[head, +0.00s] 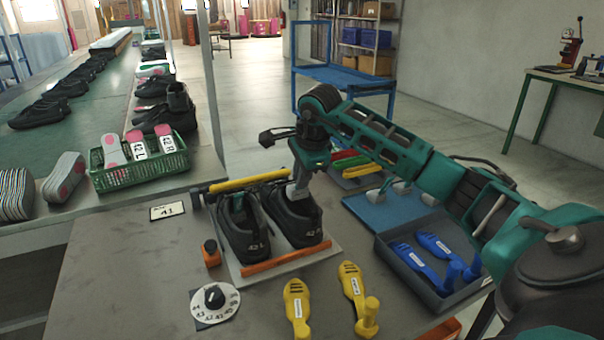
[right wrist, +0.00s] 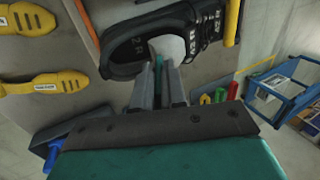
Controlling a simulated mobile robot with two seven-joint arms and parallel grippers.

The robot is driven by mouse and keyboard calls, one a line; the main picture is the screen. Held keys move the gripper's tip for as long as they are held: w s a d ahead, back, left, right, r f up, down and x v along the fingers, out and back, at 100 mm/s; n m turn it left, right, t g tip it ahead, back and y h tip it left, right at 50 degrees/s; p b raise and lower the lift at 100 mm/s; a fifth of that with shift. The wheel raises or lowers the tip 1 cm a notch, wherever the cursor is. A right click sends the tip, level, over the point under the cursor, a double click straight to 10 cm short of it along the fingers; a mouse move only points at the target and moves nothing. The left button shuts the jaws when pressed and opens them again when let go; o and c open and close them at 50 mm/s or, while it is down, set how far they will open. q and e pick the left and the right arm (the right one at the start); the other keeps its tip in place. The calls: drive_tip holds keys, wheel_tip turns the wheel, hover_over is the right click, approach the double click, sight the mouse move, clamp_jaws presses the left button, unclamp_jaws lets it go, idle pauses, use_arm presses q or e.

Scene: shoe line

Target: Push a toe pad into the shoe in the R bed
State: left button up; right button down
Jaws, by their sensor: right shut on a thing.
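Two black shoes stand side by side in a bed on the work table: the left shoe (head: 240,228), marked 42 L, and the right shoe (head: 299,222), marked 42 R. My right gripper (head: 298,192) points down into the opening of the right shoe. In the right wrist view the fingers (right wrist: 160,68) reach into the right shoe (right wrist: 125,55), shut on a pale rounded toe pad (right wrist: 170,46). The shoe and fingers hide most of the pad, so I cannot tell how deep it sits. My left gripper is not in view.
An orange bar (head: 288,258) lies before the shoes and a yellow bar (head: 248,181) behind. Yellow tools (head: 297,305) and a numbered dial (head: 214,299) lie in front. A bin with blue tools (head: 408,292) stands right. A green basket (head: 140,175) holds marked pads at left.

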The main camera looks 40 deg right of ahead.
sight(293, 184)
drive_tip(key=shift+f+b, duration=1)
drive_tip(key=shift+f, duration=0.45)
wheel_tip(293, 184, down, 2)
drive_tip(key=shift+f+b, duration=0.15)
drive_tip(key=shift+b, duration=0.9)
drive_tip(key=shift+w+d+f+b, duration=0.15)
drive_tip(key=shift+w+f+b, duration=0.35)
drive_tip(key=shift+w+f, duration=0.15)
drive_tip(key=shift+w+d+f+b, duration=0.15)
drive_tip(key=shift+w+f+b, duration=0.35)
drive_tip(key=shift+f, duration=0.1)
drive_tip(key=shift+w+d+r+p, duration=0.15)
drive_tip(key=shift+w+r+p, duration=0.05)
drive_tip(key=shift+w+p, duration=0.1)
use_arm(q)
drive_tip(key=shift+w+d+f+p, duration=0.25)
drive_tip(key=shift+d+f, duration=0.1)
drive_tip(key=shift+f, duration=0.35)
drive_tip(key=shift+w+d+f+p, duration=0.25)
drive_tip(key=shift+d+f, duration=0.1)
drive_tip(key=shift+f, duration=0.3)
use_arm(e)
drive_tip(key=shift+w+d+f, duration=0.15)
drive_tip(key=shift+w+d, duration=0.1)
drive_tip(key=shift+w, duration=0.5)
drive_tip(key=shift+w+d+f, duration=0.15)
drive_tip(key=shift+w+d, duration=0.1)
drive_tip(key=shift+w, duration=0.5)
